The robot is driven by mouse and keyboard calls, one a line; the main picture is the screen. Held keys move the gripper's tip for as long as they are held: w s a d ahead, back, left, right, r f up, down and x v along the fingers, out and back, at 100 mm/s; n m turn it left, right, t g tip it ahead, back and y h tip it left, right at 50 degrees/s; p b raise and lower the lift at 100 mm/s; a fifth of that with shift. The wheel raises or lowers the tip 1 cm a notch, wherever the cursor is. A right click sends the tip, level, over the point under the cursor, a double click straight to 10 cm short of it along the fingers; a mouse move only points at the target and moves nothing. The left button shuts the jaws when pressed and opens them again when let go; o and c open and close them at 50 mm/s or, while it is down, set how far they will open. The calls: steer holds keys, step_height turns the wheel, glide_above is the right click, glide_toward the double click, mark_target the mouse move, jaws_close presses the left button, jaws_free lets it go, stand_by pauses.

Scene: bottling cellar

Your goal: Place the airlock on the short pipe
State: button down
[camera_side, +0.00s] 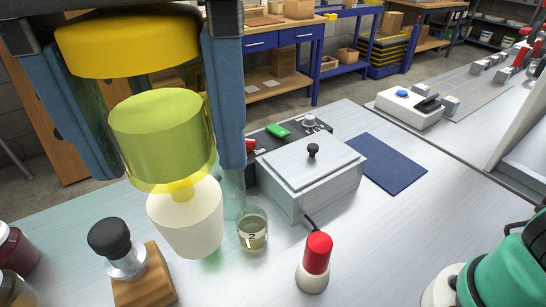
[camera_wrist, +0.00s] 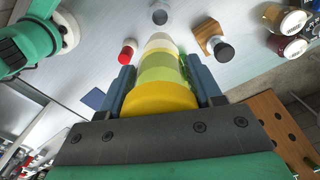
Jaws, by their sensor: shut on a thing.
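My gripper (camera_side: 168,168) is shut on the airlock (camera_side: 160,125), with one blue-grey finger on each side of it. The airlock has a yellow top, a clear yellow-green body and a pale, tapering lower end. It hangs nearly upright, leaning slightly in the side view. In the wrist view the airlock (camera_wrist: 160,75) lies between the fingers of my gripper (camera_wrist: 166,88), pale end farthest away. I cannot pick out the short pipe for certain in either view; the airlock and fingers hide part of the bench.
A small glass marked 2 (camera_side: 252,232) stands just right of the airlock's lower end. A red-capped bottle (camera_side: 316,262), a wooden block with a black-knobbed tool (camera_side: 125,262) and a lidded grey box (camera_side: 310,172) stand nearby. Jars (camera_wrist: 285,25) are at the side.

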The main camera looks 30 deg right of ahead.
step_height(320, 180, down, 18)
steer(key=shift+r, duration=0.1)
stand_by(0.5)
steer(key=shift+c, duration=0.8)
jaws_free()
